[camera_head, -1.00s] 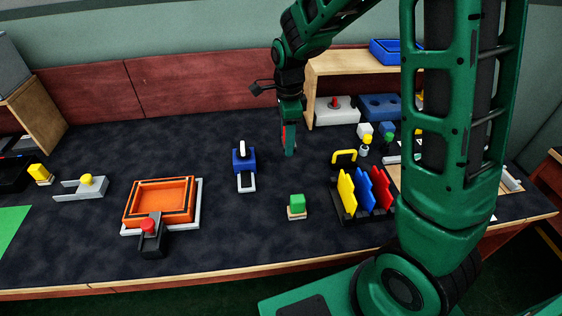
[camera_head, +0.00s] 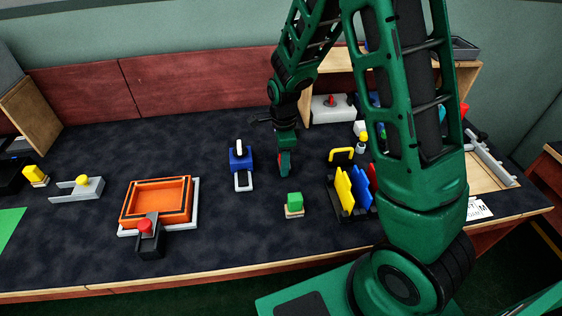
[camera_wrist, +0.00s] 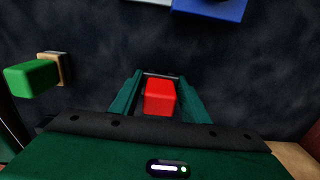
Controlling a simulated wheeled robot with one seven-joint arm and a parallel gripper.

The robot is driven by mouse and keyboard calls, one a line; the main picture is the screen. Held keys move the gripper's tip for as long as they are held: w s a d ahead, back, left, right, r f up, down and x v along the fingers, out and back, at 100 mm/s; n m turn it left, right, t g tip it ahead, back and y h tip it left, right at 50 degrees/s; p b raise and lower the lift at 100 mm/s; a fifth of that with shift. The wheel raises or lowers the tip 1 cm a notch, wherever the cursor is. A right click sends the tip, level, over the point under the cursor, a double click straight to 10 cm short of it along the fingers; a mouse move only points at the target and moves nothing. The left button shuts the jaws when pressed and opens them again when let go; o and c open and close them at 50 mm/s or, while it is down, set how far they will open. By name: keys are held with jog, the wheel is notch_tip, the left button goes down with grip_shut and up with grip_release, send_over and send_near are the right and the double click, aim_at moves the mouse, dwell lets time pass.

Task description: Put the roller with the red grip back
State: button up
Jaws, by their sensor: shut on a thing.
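My gripper (camera_head: 284,168) is shut on a red block-shaped grip (camera_wrist: 160,97), which shows between the two green fingers in the wrist view. Whether a roller hangs below this grip is hidden. In the head view my gripper is low over the dark tabletop, just right of a blue piece with a white top and a pale loop frame (camera_head: 241,160). A green block on a wooden base (camera_head: 294,205) stands in front of my gripper; it also shows at left in the wrist view (camera_wrist: 34,78). I cannot tell whether the held thing touches the table.
An orange tray (camera_head: 159,202) with a black, red-knobbed piece (camera_head: 149,243) is at left. A wooden shelf (camera_head: 332,60) stands at the back. The tabletop between tray and green block is clear.

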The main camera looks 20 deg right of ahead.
jog(key=o, duration=1.1)
jog(key=shift+f, duration=0.1)
notch_tip(320, 180, up, 12)
jog(key=shift+r, duration=0.15)
jog(key=s+d+r+n, duration=0.35)
jog(key=s+d, duration=0.25)
jog(key=d, duration=0.2)
jog(key=s+d+r+n, duration=0.2)
jog(key=s+d+n, duration=0.2)
jog(key=s, duration=0.7)
jog(key=s+d+r+n, duration=0.2)
jog(key=s+d+n, duration=0.3)
jog(key=s, duration=0.7)
jog(key=shift+s+n, duration=0.15)
jog(key=shift+n, duration=0.5)
